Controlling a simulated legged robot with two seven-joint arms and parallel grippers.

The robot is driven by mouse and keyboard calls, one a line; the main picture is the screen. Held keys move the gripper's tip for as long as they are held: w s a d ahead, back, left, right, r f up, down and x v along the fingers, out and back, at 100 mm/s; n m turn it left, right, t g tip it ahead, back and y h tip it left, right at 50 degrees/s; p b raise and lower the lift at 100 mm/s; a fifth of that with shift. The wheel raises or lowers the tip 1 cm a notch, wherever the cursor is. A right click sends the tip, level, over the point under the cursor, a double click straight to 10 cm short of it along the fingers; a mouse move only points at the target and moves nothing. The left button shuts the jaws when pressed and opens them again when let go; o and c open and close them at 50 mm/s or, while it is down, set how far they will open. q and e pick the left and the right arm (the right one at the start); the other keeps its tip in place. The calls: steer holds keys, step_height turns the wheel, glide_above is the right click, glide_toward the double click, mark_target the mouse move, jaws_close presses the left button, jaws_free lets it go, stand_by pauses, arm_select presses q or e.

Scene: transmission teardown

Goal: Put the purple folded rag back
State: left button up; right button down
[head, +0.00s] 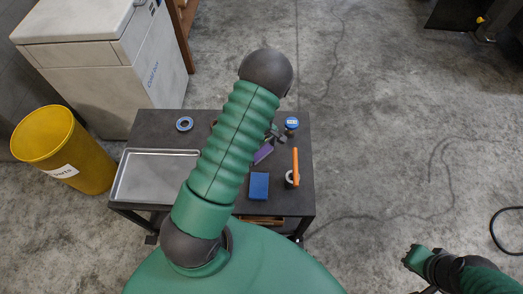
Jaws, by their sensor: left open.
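A small purple folded rag (263,153) lies on the dark work table (140,142), just right of my large green arm, which hides part of the table. My left gripper (273,134) shows small and partly hidden beside that arm. It is open, just above the rag in the picture. I cannot tell whether it touches the rag. No right gripper can be made out; a green and black part of mine shows at the lower right.
A blue box (259,186), an orange-handled tool (295,165) and a blue-topped container (291,123) are on the table's right side. A metal tray (116,187) and blue tape roll (184,124) are left. A yellow bin (92,172) stands beside the table.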

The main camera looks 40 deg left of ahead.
mark_target(261, 151)
arm_select(q)
step_height(261, 151, up, 11)
steer(key=p, duration=0.3)
steer(key=s+d+r+m+t, duration=0.1)
steer(key=s+d+r+m, duration=0.3)
steer(key=d+r+m, duration=0.2)
steer(key=s+d+r+m+t, duration=0.1)
steer(key=s+d+r+m, duration=0.2)
steer(key=d+r+m, duration=0.4)
steer(key=d+m, duration=0.3)
steer(key=m, duration=0.1)
steer(key=shift+s+t, duration=0.3)
steer(key=shift+s, duration=0.1)
steer(key=shift+a, duration=0.1)
steer(key=w+p+v, duration=0.2)
steer(key=p+v, duration=0.8)
steer(key=p, duration=0.1)
steer(key=shift+r, duration=0.55)
steer(key=shift+w, duration=0.15)
